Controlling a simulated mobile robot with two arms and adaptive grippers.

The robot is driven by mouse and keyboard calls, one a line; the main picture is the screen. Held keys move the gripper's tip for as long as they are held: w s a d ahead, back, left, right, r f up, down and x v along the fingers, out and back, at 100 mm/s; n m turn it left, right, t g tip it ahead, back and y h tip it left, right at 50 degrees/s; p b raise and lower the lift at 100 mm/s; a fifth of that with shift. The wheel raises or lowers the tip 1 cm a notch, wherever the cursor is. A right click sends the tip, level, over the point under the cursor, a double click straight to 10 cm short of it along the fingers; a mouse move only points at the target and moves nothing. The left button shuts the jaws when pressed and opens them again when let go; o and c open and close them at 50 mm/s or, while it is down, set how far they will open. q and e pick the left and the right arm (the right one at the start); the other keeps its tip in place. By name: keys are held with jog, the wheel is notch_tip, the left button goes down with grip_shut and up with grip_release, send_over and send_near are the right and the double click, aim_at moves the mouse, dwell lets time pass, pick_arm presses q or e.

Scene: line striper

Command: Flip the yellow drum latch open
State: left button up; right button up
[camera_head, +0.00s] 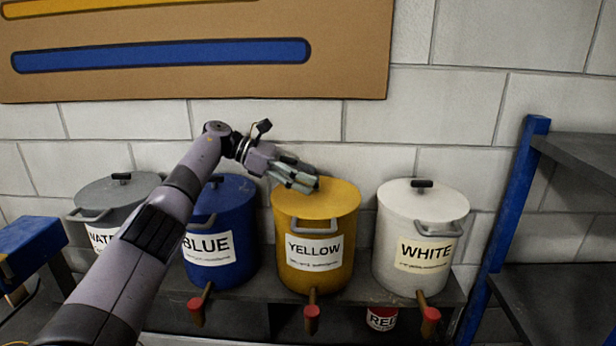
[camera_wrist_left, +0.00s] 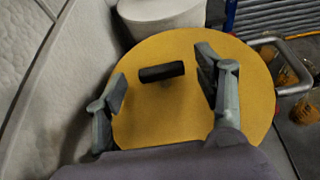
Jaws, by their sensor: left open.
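The yellow drum (camera_head: 318,240) stands on a shelf against the wall, with a "YELLOW" label and a handle on its front. My left gripper (camera_head: 306,180) is over the left part of its yellow lid. In the left wrist view the lid (camera_wrist_left: 180,110) fills the middle, with a black latch (camera_wrist_left: 161,72) on it. My left gripper (camera_wrist_left: 165,88) is open there, one finger on each side of the latch and apart from it. In the head view the latch is hidden behind the gripper. My right gripper is not in view.
The blue drum (camera_head: 225,240) stands left of the yellow one, the white drum (camera_head: 410,250) right, and a grey drum (camera_head: 118,193) far left. Each lid has a black latch. Taps with red ends (camera_head: 311,312) stick out in front. A blue-framed rack (camera_head: 507,220) stands at right.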

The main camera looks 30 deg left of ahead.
pick_arm(q)
jog(key=v, duration=0.6)
jog(key=shift+s+a+r, duration=0.15)
jog(key=shift+a, duration=0.15)
